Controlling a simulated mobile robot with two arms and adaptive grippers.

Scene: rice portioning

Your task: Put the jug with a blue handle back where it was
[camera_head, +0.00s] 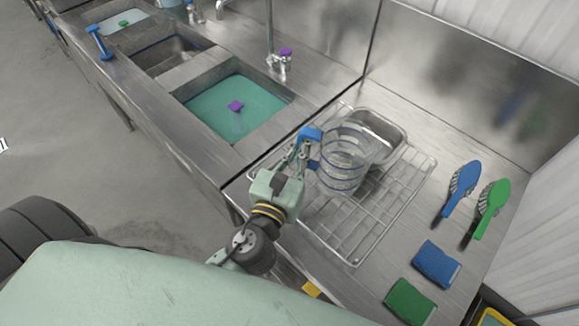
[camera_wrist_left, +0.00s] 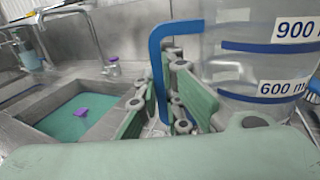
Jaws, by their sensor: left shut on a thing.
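The clear jug (camera_head: 342,160) with blue bands and a blue handle (camera_head: 311,133) is over the wire drying rack (camera_head: 352,262) in the head view. I cannot tell whether its base touches the rack. My left gripper (camera_head: 304,150) is shut on the blue handle, at the jug's left side. In the left wrist view the gripper fingers (camera_wrist_left: 175,95) close around the blue handle (camera_wrist_left: 157,75), and the jug body (camera_wrist_left: 248,60) shows markings of 900 and 600. My right gripper is not in view.
A metal pan (camera_head: 392,130) sits at the rack's back. Blue and green brushes (camera_head: 462,185) (camera_head: 492,200) and blue and green sponges (camera_head: 436,264) (camera_head: 410,302) lie to the right. A sink (camera_head: 205,88) with teal water and a purple block (camera_head: 236,105) is to the left.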

